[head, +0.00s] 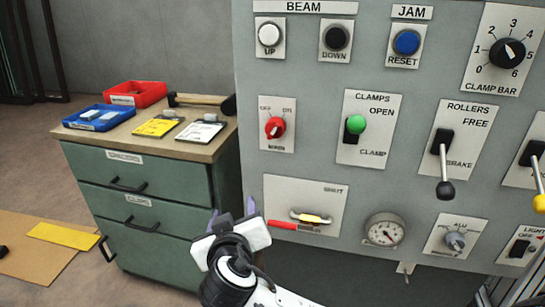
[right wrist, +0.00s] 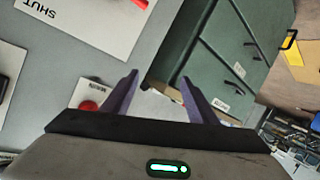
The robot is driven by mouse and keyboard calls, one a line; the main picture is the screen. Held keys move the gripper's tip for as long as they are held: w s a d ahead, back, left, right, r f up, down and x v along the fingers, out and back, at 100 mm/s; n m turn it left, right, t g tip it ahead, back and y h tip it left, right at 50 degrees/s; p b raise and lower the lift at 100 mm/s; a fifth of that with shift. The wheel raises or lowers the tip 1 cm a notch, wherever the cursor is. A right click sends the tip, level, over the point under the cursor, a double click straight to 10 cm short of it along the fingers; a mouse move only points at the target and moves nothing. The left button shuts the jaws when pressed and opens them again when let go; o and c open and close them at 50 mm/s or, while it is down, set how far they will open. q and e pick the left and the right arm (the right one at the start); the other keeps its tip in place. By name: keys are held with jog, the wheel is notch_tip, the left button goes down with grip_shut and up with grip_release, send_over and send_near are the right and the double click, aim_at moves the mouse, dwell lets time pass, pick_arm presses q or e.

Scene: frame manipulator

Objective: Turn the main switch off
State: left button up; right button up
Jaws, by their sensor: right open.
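The main switch (head: 275,127) is a red rotary knob on a white plate marked OFF at left and ON at right. It sits on the left side of the grey control panel. Which mark its knob points at is too small to tell. My right gripper (head: 232,210) is below and left of the switch, its purple fingers apart and empty. In the right wrist view the fingers (right wrist: 157,92) are spread, and the red knob (right wrist: 89,106) shows beyond them to the left, apart from them and partly hidden by the gripper body. My left gripper is out of view.
Below the switch, a plate (head: 305,195) carries a yellow handle and a red bar. Right of it is the green-knobbed clamps lever (head: 355,125). A green drawer cabinet (head: 150,205) with trays, cards and a hammer on top stands left of the panel.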

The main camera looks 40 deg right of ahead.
aim_at(273, 134)
jog(key=s+d+r+m+h+b, duration=0.1)
jog(key=d+r+m+h, duration=0.1)
jog(key=r+m+h, duration=0.35)
jog(key=s+d+r+m+h+b, duration=0.2)
jog(key=d+r+m, duration=0.1)
jog(key=r, duration=0.5)
jog(key=shift+n+g+y, duration=0.25)
jog(key=shift+g, duration=0.05)
jog(key=x, duration=1)
jog(key=shift+w+a+f, duration=0.1)
jog(key=shift+w, duration=0.15)
jog(key=c, duration=1.1)
